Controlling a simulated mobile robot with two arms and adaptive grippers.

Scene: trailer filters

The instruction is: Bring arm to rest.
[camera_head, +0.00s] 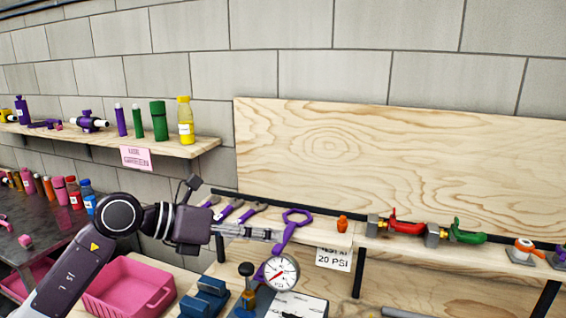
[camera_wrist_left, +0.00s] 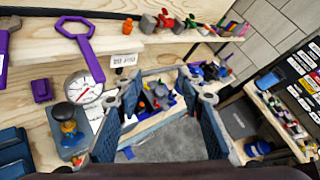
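My left arm comes in from the left in the head view, with its left gripper (camera_head: 272,234) stretched out to the right in front of the wall shelf. In the left wrist view the two fingers of the left gripper (camera_wrist_left: 158,95) stand wide apart with nothing between them. A purple ring-ended wrench (camera_head: 297,217) appears just beyond the fingertips in the head view. In the wrist view this wrench (camera_wrist_left: 92,62) lies left of the fingers, apart from them. My right gripper is in neither view.
A pressure gauge (camera_head: 281,272) stands below the fingertips. The low shelf (camera_head: 460,262) bears red-handled (camera_head: 406,227) and green-handled valves (camera_head: 468,235). A pink bin (camera_head: 128,287) lies under my arm. An upper shelf (camera_head: 195,148) holds bottles. A plywood panel (camera_head: 400,160) backs the low shelf.

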